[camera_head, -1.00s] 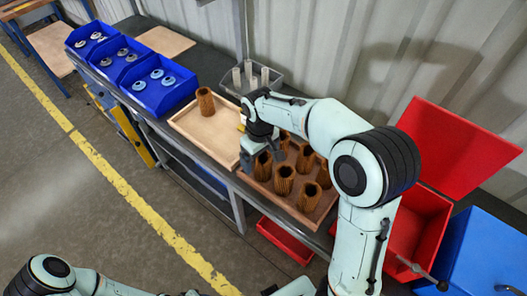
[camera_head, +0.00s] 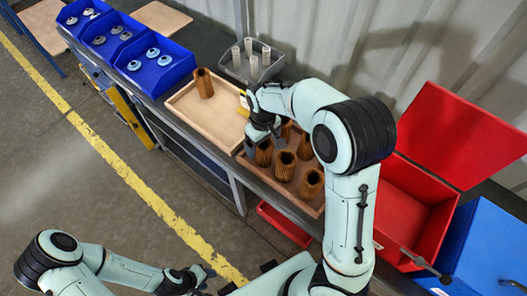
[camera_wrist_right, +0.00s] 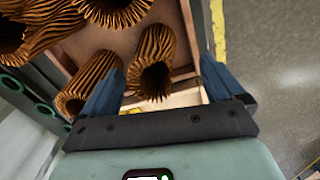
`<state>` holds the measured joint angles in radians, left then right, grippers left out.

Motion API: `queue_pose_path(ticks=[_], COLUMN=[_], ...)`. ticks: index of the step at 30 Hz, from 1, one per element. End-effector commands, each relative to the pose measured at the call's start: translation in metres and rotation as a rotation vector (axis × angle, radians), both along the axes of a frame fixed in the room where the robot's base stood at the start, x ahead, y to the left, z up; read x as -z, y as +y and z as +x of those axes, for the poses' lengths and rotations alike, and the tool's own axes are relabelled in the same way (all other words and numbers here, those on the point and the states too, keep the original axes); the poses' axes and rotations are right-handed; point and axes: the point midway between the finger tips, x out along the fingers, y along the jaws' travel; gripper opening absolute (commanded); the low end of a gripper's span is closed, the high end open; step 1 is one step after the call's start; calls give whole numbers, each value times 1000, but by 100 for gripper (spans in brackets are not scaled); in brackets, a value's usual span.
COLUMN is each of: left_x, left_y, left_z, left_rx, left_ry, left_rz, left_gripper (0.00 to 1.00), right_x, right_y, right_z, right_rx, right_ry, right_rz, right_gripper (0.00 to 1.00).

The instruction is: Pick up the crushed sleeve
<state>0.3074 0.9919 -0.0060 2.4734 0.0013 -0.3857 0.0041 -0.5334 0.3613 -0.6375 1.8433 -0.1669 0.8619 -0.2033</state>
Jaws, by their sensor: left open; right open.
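Several brown pleated sleeves stand in the brown tray (camera_head: 247,163). They include a front sleeve (camera_head: 285,164), a left sleeve (camera_head: 263,153) and a right sleeve (camera_head: 310,184). I cannot tell which one is crushed. My right gripper (camera_head: 264,137) is open over the left part of this tray and hides part of it. In the right wrist view, one pleated sleeve (camera_wrist_right: 153,62) lies between the open fingers of the right gripper (camera_wrist_right: 160,85), with no clear grip on it. My left gripper (camera_head: 202,283) is open, empty and low at the bottom of the head view, away from the bench.
A pale tray (camera_head: 222,130) beside the brown one holds a single sleeve (camera_head: 203,84). Behind is a clear bin (camera_head: 236,72) with white tubes. Blue bins (camera_head: 162,74) hold discs. A red open box (camera_head: 412,215) and a blue box (camera_head: 490,250) stand at right.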

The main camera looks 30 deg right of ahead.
Motion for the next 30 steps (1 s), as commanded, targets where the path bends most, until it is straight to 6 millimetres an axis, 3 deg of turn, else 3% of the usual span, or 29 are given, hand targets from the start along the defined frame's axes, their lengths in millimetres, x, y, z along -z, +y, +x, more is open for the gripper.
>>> queue_pose_path(ticks=[9,17,22,23,30], left_x=[3,3,3,3,3], left_y=[0,0,0,0,0], left_z=[-2,-2,-2,-2,-2], left_rx=[1,0,1,1,1], left_ry=[2,2,2,2,2], left_rz=[0,0,0,0,0], left_gripper=[43,43,43,43,43], right_x=[44,46,46,46,46], right_y=[-3,-3,-3,-3,-3], right_z=[-1,0,0,0,0], right_rx=[1,1,1,1,1], right_ry=[4,1,1,1,0], right_rz=[-2,-1,-1,-1,-1], right_gripper=[95,95,43,36,36])
